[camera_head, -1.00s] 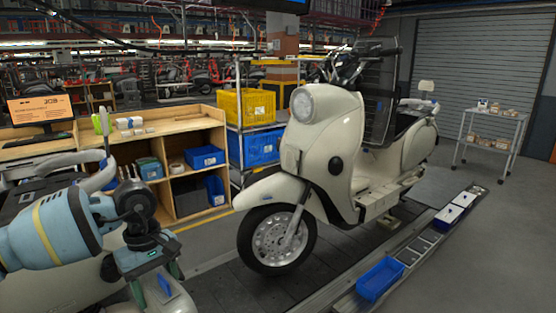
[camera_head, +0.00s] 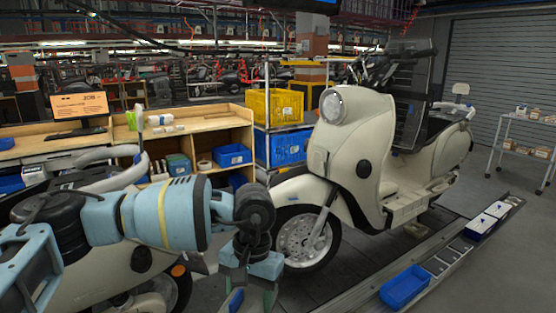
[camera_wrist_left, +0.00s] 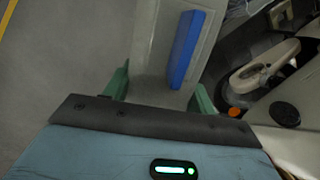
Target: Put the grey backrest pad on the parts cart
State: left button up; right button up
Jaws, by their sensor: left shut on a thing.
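My left gripper (camera_head: 250,298) hangs low at the bottom centre of the head view, in front of the cream scooter's front wheel. In the head view the pad is mostly hidden and only a blue part shows between the fingers. The parts cart (camera_head: 521,148), a wheeled metal rack with small boxes, stands at the far right, well away from the gripper. My right gripper is not in view.
The cream scooter (camera_head: 370,165) stands between my left gripper and the cart. A conveyor edge with a blue bin (camera_head: 404,287) runs along its right side. Wooden shelves (camera_head: 190,140) and yellow and blue crates (camera_head: 275,107) stand behind. Clear floor (camera_head: 490,270) lies at right.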

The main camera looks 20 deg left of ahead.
pick_arm(q)
jog(key=s+f, duration=0.4)
jog(key=f, duration=0.6)
jog(key=s+f, duration=0.3)
jog(key=f, duration=0.6)
jog(key=shift+s+f, duration=0.4)
